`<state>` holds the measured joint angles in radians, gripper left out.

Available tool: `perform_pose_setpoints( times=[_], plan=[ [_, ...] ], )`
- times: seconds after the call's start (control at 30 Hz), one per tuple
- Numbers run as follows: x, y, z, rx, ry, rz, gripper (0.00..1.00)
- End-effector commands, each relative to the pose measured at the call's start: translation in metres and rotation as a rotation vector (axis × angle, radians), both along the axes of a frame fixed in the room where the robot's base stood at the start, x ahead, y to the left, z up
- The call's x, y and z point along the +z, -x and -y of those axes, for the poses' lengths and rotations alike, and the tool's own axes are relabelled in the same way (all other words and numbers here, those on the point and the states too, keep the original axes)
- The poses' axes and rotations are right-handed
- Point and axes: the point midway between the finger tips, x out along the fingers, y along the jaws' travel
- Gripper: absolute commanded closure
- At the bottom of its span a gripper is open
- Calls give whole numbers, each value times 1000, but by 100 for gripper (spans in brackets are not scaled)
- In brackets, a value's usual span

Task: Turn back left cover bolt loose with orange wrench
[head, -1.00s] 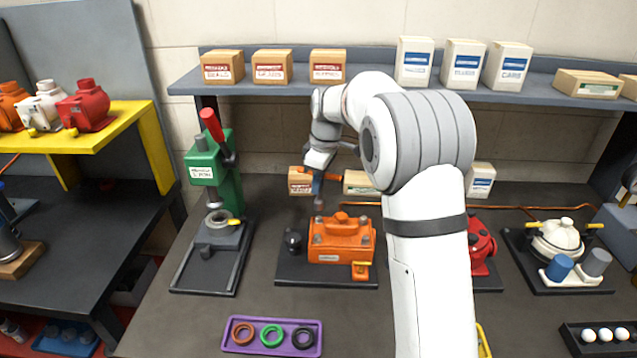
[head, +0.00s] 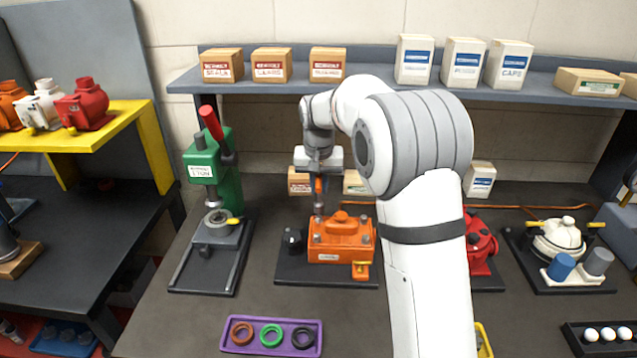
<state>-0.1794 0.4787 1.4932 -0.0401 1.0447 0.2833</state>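An orange motor housing with a bolted cover (head: 340,240) sits on a dark base plate (head: 300,275) on the bench, with bolts at its cover corners. My gripper (head: 319,172) is above its back left corner, pointing down. It is shut on the orange wrench (head: 318,188), which hangs upright with its grey socket end at the back left cover bolt. At this size I cannot tell whether the socket is seated on the bolt. The bolt itself is hidden by the socket.
A green press (head: 225,180) stands to the left, and a purple tray (head: 271,337) with rings lies in front. A red motor (head: 480,248) is right, partly behind my arm. A shelf (head: 370,86) with boxes runs along the back.

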Motion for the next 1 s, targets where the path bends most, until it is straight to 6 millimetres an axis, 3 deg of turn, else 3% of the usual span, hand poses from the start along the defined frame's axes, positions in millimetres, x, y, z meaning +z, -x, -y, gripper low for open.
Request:
perform_pose_setpoints(
  times=[0.3, 0.5, 1.0],
  plan=[
    [-4, 0, 0, -364, 0, 1, 100],
    [-6, 0, 0, -510, -1, 0, 100],
    [-6, 0, 1, -559, -1, 1, 100]
  ],
)
